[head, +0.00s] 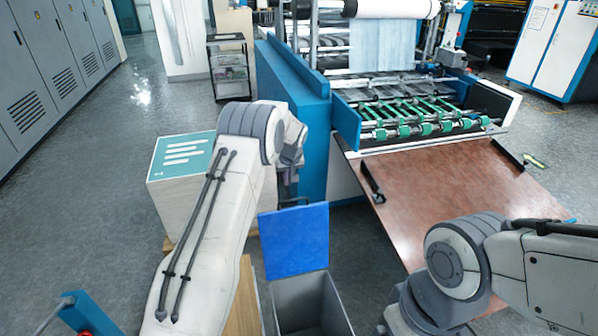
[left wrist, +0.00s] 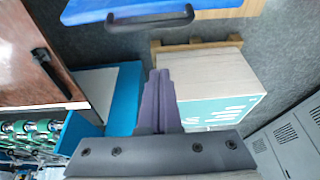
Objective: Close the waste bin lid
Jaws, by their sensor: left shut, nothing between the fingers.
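The waste bin (head: 312,306) is a grey open-topped box at the bottom centre of the head view. Its blue lid (head: 296,243) stands raised at the far side of the opening, so the bin is open. In the left wrist view, a blue panel with a black handle (left wrist: 150,20) at the top edge appears to be this lid. My right gripper is outside the views.
A stack of pale boards with a teal label (head: 185,158) stands left of the bin on a wooden pallet. The blue-sided machine (head: 300,110) rises behind, with a brown table (head: 450,190) to the right.

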